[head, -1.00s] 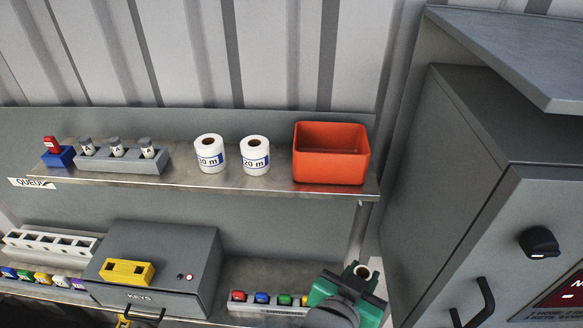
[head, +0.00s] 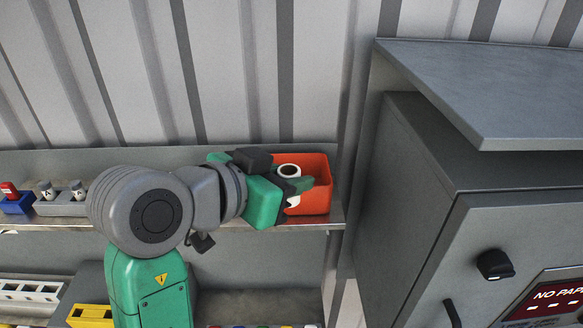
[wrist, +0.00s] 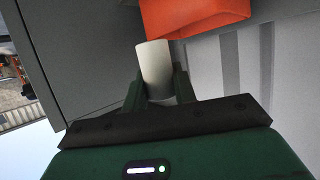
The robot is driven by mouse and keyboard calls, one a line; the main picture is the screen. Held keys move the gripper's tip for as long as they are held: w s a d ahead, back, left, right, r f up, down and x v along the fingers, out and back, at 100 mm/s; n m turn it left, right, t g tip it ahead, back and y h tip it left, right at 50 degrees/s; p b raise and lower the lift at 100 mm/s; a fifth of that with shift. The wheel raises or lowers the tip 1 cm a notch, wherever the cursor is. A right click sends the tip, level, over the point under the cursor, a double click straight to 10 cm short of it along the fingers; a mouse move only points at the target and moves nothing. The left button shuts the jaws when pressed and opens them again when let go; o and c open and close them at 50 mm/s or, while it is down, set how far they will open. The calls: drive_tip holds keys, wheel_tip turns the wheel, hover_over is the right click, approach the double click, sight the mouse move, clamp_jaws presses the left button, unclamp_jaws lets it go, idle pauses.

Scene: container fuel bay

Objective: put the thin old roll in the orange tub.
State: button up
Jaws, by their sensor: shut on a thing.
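My gripper (head: 292,190) is shut on a thin white roll (head: 289,171) with a dark hole in its end. The roll stands roughly upright in the head view, overlapping the left part of the orange tub (head: 322,200) on the upper shelf. In the wrist view, the roll (wrist: 154,62) is between my fingers (wrist: 157,88), and the tub (wrist: 205,18) lies just beyond its far end. I cannot tell whether the roll is over the tub's opening or in front of it. My arm hides the tub's left side.
The upper shelf (head: 70,222) holds a grey rack (head: 62,205) with small vials and a blue block (head: 18,204) with a red top at left. A grey cabinet (head: 420,190) stands close right of the tub. The corrugated wall (head: 320,70) is behind.

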drive_tip(key=shift+w+d+f+p, duration=0.15)
drive_tip(key=shift+w+f+p, duration=0.5)
drive_tip(key=shift+w, duration=0.95)
drive_tip(key=shift+w+d+f+p, duration=0.15)
drive_tip(key=shift+w+f+p, duration=0.45)
drive_tip(key=shift+w, duration=1)
drive_tip(key=shift+w+d+f+p, duration=0.15)
drive_tip(key=shift+w+f+p, duration=0.15)
drive_tip(key=shift+w+f, duration=1)
drive_tip(key=shift+w+f+b, duration=0.2)
drive_tip(key=shift+w+b, duration=0.15)
drive_tip(key=shift+b, duration=0.05)
drive_tip(key=shift+f, duration=0.1)
drive_tip(key=o, duration=0.7)
drive_tip(key=shift+c, duration=0.2)
